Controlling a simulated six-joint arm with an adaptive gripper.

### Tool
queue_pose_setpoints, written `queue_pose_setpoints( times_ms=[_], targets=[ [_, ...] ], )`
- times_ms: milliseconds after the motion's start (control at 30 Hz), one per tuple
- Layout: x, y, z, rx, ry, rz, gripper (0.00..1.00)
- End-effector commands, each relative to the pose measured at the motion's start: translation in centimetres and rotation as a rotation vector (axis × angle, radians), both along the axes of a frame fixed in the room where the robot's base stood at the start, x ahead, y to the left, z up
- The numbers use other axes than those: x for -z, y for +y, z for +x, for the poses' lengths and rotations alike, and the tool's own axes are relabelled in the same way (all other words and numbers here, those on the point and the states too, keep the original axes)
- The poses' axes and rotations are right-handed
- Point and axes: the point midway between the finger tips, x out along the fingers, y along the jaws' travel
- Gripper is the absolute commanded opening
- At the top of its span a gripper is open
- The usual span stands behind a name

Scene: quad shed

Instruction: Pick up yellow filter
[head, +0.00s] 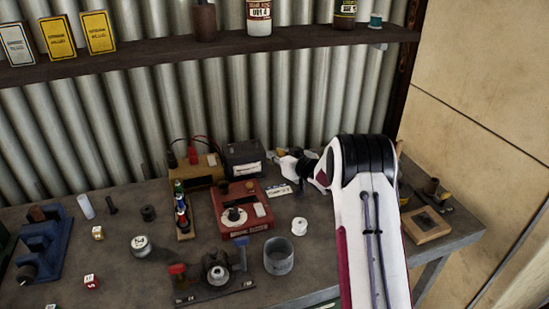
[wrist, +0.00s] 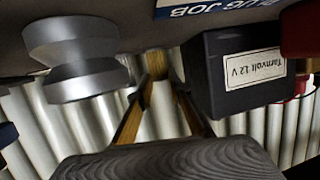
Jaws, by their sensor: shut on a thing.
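My gripper (head: 278,155) is low over the back of the bench, beside the black battery box (head: 243,158). In the wrist view, the two fingers run in to a narrow tip (wrist: 155,82), shut on a small yellow-brown piece (wrist: 155,64). I cannot tell clearly what this piece is; the fingers hide part of it. Two yellow boxes with small print stand on the shelf at upper left, one further left (head: 58,38) and one to its right (head: 98,33). They are far from my gripper. I cannot read their labels.
The battery box is close at right in the wrist view (wrist: 232,75), a silver spool-shaped part (wrist: 78,60) close at left. The corrugated wall is behind. My arm hides some of the bench.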

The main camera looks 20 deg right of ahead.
Motion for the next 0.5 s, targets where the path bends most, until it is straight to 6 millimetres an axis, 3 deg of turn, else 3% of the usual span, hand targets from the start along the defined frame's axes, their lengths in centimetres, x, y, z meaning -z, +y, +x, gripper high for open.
queue_pose_setpoints(
  times_ms=[267,500],
  targets=[
    [-0.7,0.0,0.0,0.000,-0.001,0.000,0.06],
    [-3.4,0.0,0.0,-0.001,-0.004,-0.002,0.06]
  ],
)
